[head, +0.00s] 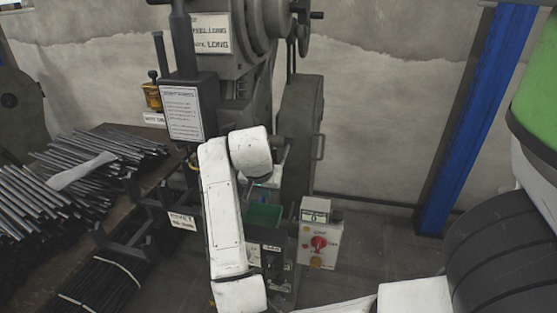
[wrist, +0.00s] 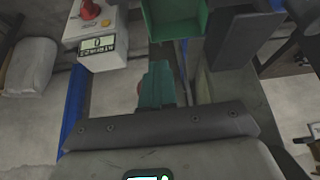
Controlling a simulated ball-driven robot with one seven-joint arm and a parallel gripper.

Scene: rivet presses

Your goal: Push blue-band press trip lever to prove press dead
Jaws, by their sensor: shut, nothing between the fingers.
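A big dark grey press (head: 245,85) stands in the middle of the head view, with printed plates on it. I cannot make out a blue band on it. A dark upright handle (head: 160,52) stands at its left; I cannot tell whether it is the trip lever. My white arm covers the press's lower middle. My gripper shows in the wrist view with teal fingers (wrist: 157,72) shut and empty, below a green bin (wrist: 172,20). In the head view my gripper is mostly hidden behind my arm. I see no clear contact with a lever.
A control box (head: 318,238) with a red switch and small display stands right of the press; its display (wrist: 101,44) reads 0 in the wrist view. Metal rods (head: 95,165) lie on a bench at left. A blue post (head: 476,120) stands right. Floor between box and post is clear.

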